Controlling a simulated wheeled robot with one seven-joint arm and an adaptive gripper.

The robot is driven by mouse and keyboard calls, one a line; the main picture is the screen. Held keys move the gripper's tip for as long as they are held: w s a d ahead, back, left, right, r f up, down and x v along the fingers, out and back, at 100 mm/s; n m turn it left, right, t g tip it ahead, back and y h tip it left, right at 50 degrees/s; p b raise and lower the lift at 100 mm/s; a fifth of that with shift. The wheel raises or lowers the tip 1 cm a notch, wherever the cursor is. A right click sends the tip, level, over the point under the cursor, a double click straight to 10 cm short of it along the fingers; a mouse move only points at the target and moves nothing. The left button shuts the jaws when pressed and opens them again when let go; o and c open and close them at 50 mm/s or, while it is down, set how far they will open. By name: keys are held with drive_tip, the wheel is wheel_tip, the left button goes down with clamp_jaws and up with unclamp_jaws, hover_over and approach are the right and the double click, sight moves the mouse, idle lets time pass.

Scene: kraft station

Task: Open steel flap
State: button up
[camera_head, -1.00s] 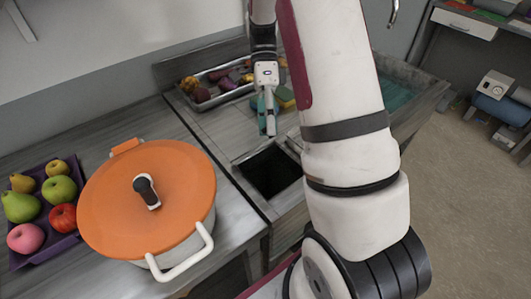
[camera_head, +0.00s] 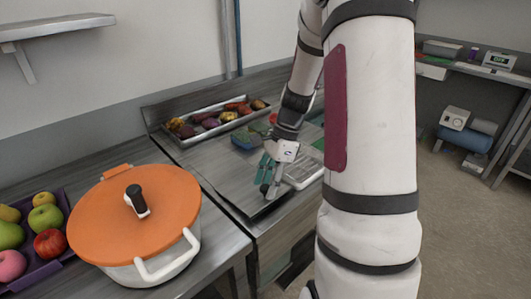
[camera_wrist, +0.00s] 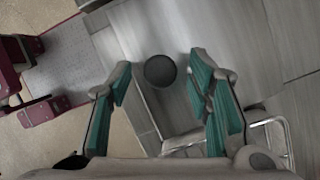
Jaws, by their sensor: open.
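My gripper (camera_head: 267,188) is low over the grey wooden counter (camera_head: 215,165), near its front edge and right of the orange-lidded pot. It points down and to the left. In the wrist view its two teal-padded fingers (camera_wrist: 161,76) are apart, with nothing clasped between them. A dark round disc (camera_wrist: 160,71) shows beyond the fingertips on a grey wood-grained surface; I cannot tell whether it is a knob or a hole. A narrow dark strip (camera_head: 268,211) shows at the counter's front, below the fingertips. I cannot make out the steel flap clearly or tell its state.
The orange-lidded pot (camera_head: 137,212) stands left, its white handle toward my gripper. A purple tray of fruit (camera_head: 47,266) is at far left. A metal tray of vegetables (camera_head: 217,119) lies behind. A light wire rack (camera_head: 303,171) lies right of my gripper, close beside it.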

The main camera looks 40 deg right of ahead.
drive_tip(key=shift+s+f+t+b, duration=0.3)
drive_tip(key=shift+f+t+b, duration=0.25)
drive_tip(key=shift+f, duration=0.25)
drive_tip(key=p+v, duration=0.1)
drive_tip(key=v, duration=1.2)
drive_tip(key=s+a+r+n+h+p, duration=0.1)
drive_tip(key=s+a+r+n, duration=0.2)
drive_tip(key=a+r+n, duration=0.2)
drive_tip(key=s+a+r+n+h+p, duration=0.1)
drive_tip(key=s+a+r+n+h, duration=0.1)
drive_tip(key=a+r+n, duration=0.3)
drive_tip(key=s+a+n, duration=0.1)
drive_tip(key=a, duration=0.3)
drive_tip(key=shift+s+r+p, duration=0.25)
drive_tip(key=shift+s+p, duration=0.1)
drive_tip(key=shift+p, duration=0.05)
drive_tip(key=shift+d+t, duration=0.1)
drive_tip(key=shift+t, duration=0.15)
drive_tip(key=w+d+f+m+y, duration=0.2)
drive_tip(key=w+d+f+m, duration=0.1)
drive_tip(key=d+f+m, duration=0.3)
drive_tip(key=w+d+f+m+y, duration=0.1)
drive_tip(key=w+d+f+m, duration=0.35)
drive_tip(key=d, duration=0.35)
drive_tip(key=x, duration=0.4)
drive_tip(key=s+x, duration=0.1)
drive_tip(key=x, duration=0.7)
drive_tip(key=shift+s+a+f, duration=0.1)
drive_tip(key=shift+a+f, duration=0.15)
drive_tip(key=shift+f, duration=0.2)
